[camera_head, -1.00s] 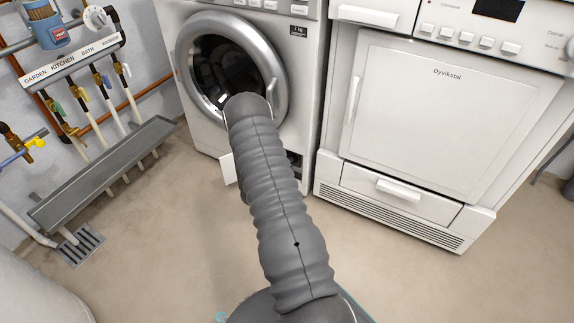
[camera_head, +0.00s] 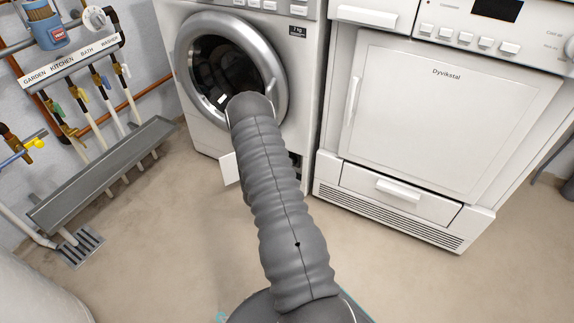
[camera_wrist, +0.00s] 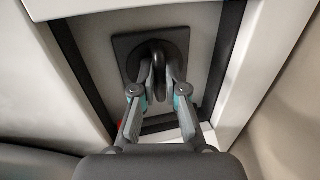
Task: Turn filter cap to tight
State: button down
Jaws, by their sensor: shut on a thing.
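The filter cap (camera_wrist: 152,46) is a dark round knob with a raised grip ridge on a dark square plate (camera_wrist: 182,32), inside a recess low on the washing machine (camera_head: 200,135). In the wrist view my gripper (camera_wrist: 158,92) reaches into this recess, and its two fingers are shut on the cap's ridge from both sides. The ridge stands roughly up and down in that view. In the head view my arm hides the cap and my gripper. The open white filter flap (camera_head: 229,168) shows at the left of my arm.
The recess has a pale frame (camera_wrist: 237,75) with dark inner edges close around my gripper. A small red spot (camera_wrist: 119,124) lies at its lower left. A dryer (camera_head: 440,120) stands at the right, a grey trough (camera_head: 100,175) at the left. The floor between is clear.

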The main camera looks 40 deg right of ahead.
jog(key=c, duration=1.2)
grip_release()
jog(key=v, duration=1.2)
